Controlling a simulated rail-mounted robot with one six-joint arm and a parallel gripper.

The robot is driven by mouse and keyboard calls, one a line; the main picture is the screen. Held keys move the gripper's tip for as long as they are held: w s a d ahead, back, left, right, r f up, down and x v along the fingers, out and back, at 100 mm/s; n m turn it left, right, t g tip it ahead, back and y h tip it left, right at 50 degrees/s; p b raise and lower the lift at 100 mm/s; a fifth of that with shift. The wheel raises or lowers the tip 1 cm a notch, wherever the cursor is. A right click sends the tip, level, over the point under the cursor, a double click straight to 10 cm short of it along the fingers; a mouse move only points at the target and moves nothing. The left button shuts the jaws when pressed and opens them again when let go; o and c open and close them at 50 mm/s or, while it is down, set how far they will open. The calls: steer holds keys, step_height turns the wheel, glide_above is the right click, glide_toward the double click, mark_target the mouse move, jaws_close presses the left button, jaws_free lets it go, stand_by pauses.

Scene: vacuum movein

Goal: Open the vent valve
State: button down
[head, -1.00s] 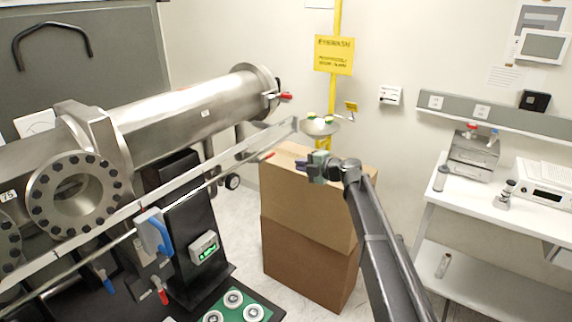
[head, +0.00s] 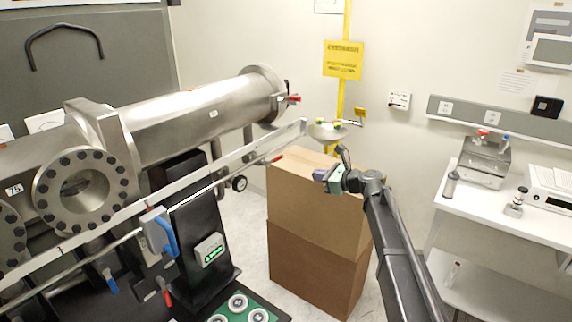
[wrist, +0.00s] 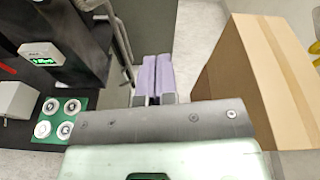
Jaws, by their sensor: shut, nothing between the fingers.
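No part is legibly marked as the vent valve. Several coloured handles show in the head view: a large blue handle (head: 165,232) below the rail, a small blue one (head: 110,284), a red one (head: 166,292) low down, a red tip (head: 276,159) on the rod's end, and a red one (head: 292,99) at the steel tube's far end. My gripper (head: 320,174) is in front of the cardboard boxes, right of the rail and apart from every handle. Its lilac fingers (wrist: 153,75) are together and empty in the wrist view.
A steel tube (head: 200,112) and a long rail (head: 235,158) fill the left side. Stacked cardboard boxes (head: 310,258) stand close by my gripper. A black column with a green display (head: 210,251) stands left of them. A white bench (head: 480,204) is at right.

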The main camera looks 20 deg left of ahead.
steer(key=m, duration=0.3)
glide_toward(274, 160)
steer(key=w+a+f, duration=0.3)
steer(key=w+a, duration=0.1)
steer(key=a, duration=0.1)
steer(key=shift+w+a+f+n, duration=0.1)
steer(key=shift+w+a+n, duration=0.1)
steer(key=shift+a+n, duration=0.15)
